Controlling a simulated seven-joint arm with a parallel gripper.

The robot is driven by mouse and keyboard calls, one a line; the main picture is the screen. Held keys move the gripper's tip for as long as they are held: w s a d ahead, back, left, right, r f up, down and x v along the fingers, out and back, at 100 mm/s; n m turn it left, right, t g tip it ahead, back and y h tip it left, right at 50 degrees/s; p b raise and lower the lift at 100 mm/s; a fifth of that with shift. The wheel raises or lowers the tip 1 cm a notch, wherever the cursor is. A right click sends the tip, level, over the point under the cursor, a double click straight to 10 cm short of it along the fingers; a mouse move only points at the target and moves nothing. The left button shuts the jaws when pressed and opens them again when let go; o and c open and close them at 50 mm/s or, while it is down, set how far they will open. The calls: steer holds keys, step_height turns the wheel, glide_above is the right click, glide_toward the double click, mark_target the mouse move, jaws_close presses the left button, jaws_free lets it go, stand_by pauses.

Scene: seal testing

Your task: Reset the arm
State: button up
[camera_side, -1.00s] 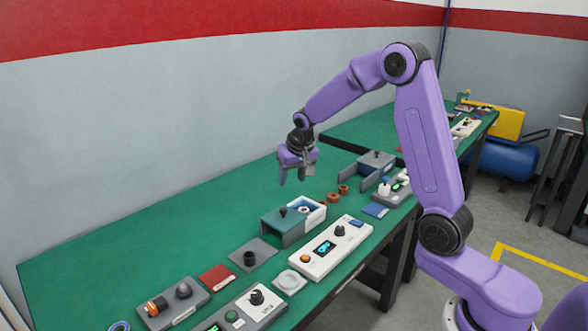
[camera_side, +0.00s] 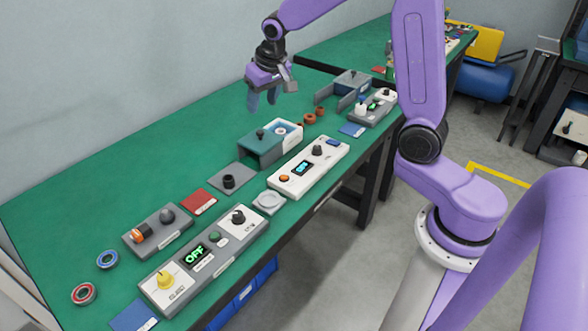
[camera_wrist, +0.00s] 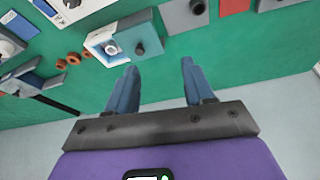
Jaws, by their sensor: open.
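My gripper (camera_side: 263,98) hangs above the green table (camera_side: 120,170), behind the green and white box, in the side view. Its fingers point down, stand apart and hold nothing. In the wrist view my gripper (camera_wrist: 158,80) shows two blue fingers spread over bare green tabletop. The green and white box (camera_side: 262,149) has a dark knob on its lid and a light ring in its open white part. It also shows in the wrist view (camera_wrist: 110,45), ahead of the fingers and apart from them.
A white device reading "ON" (camera_side: 308,168) and a grey device reading "OFF" (camera_side: 205,262) line the front edge. Orange rings (camera_side: 310,118) and a grey bracket (camera_side: 345,90) lie to the right. Blue (camera_side: 108,259) and red (camera_side: 83,294) rings lie front left. The back left tabletop is clear.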

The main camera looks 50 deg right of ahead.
steer(key=s+a+n+g+y, duration=0.1)
steer(key=s+a+n, duration=0.35)
steer(key=s, duration=0.35)
steer(key=s+a+n+g, duration=0.1)
steer(key=s+a+n, duration=0.2)
steer(key=s+a, duration=0.35)
steer(key=s+d+n, duration=0.2)
steer(key=s+n, duration=0.1)
steer(key=s, duration=0.6)
steer(key=s+d+n+g, duration=0.1)
steer(key=s+n, duration=0.3)
steer(key=s, duration=0.6)
steer(key=shift+s+d+f+g, duration=0.3)
steer(key=shift+d+f, duration=0.05)
steer(key=shift+f, duration=0.05)
